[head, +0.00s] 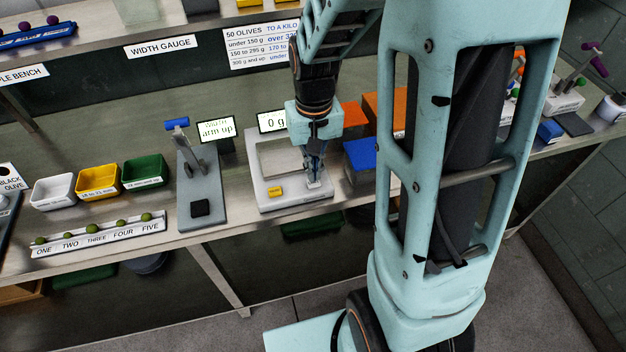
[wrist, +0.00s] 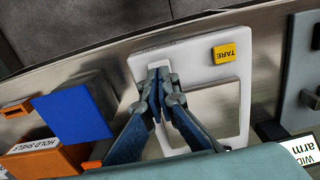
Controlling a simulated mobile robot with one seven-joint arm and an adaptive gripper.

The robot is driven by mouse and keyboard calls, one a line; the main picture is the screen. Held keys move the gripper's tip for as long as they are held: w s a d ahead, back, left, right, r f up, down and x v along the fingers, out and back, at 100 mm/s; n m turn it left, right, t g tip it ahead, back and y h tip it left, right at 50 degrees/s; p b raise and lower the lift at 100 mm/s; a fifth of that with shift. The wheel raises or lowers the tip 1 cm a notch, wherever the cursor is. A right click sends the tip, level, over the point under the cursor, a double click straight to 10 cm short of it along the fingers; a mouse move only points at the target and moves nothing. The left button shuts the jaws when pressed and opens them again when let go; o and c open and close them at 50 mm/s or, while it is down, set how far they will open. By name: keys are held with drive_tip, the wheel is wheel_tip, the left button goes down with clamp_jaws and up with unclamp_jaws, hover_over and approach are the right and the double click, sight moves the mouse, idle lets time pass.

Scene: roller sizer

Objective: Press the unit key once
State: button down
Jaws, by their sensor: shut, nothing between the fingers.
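The scale (head: 284,203) is a pale grey unit with a square plate, standing on the bench; it also fills the middle of the wrist view (wrist: 200,50). Its display (head: 272,121) reads 0 g. My gripper (head: 314,180) is shut and empty, pointing down over the front right part of the scale. In the wrist view its fingertips (wrist: 158,72) lie over the end of the scale away from the yellow TARE key (wrist: 225,52). The unit key is not clearly visible; the fingertips cover that spot. I cannot tell whether they touch the surface.
The width gauge (head: 201,196) with a blue-topped lever stands left of the scale. A blue-topped box (head: 360,153) stands close on the right, with orange boxes (head: 385,108) behind. Several small bins and a numbered olive rack (head: 98,236) are further left.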

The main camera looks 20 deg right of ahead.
drive_tip(key=shift+f, duration=0.2)
idle(0.6)
drive_tip(key=shift+f+b, duration=0.85)
drive_tip(key=shift+f, duration=0.05)
drive_tip(key=shift+r+p, duration=0.85)
drive_tip(key=shift+r, duration=0.25)
wheel_tip(320, 180, up, 5)
drive_tip(key=p, duration=0.4)
idle(0.3)
idle(0.7)
